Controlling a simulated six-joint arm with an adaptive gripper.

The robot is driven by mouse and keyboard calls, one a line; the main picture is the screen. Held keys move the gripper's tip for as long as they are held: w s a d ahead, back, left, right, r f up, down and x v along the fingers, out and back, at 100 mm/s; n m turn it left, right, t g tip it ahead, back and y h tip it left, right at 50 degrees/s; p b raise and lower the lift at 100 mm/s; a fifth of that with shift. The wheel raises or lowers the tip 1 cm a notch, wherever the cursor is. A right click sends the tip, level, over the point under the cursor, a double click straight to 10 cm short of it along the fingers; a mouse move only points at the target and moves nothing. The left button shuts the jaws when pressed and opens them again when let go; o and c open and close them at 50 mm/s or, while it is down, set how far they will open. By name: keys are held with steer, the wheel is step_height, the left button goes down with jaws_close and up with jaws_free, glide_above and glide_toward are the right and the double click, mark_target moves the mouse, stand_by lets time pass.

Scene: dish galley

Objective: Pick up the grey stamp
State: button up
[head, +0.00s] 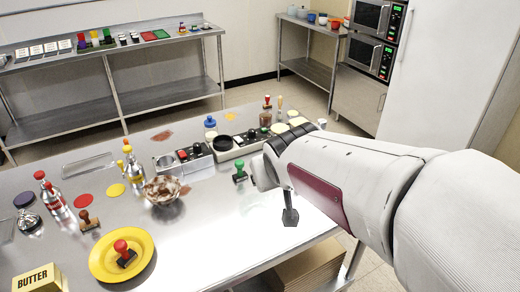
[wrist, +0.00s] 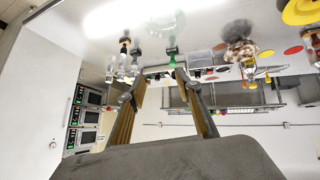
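The grey stamp (head: 290,214) appears to be the dark grey piece with a narrow stem and a wider block base, upright on the steel table in the head view. My arm covers its upper end. I cannot make it out in the wrist view. My gripper (wrist: 160,78) is open in the wrist view, its two tan-padded fingers apart with nothing held between them. In the head view my wrist hides the fingers, to the upper left of the grey stamp.
A green stamp (head: 240,172) stands near my wrist and shows beyond the fingers in the wrist view (wrist: 171,50). The front middle is clear.

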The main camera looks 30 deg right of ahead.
steer(key=w+d+f+t, duration=0.2)
steer(key=w+d+f, duration=0.3)
steer(key=w+d, duration=0.3)
steer(key=w+d+f+t, duration=0.2)
steer(key=w+d+f, duration=0.4)
steer(key=w+d, duration=0.3)
steer(key=shift+t+y, duration=0.6)
steer(key=shift+y, duration=0.3)
steer(key=d+f, duration=0.1)
steer(key=f, duration=0.1)
steer(key=d+f, duration=0.1)
steer(key=f, duration=0.1)
steer(key=d+f, duration=0.1)
steer(key=f, duration=0.1)
steer(key=shift+w+f, duration=0.2)
steer(key=shift+f, duration=0.05)
steer(key=shift+d+f, duration=0.15)
steer(key=shift+f, duration=0.45)
steer(key=shift+x, duration=1.25)
steer(key=shift+w+f, duration=0.1)
steer(key=shift+x, duration=2.5)
steer(key=shift+f, duration=0.1)
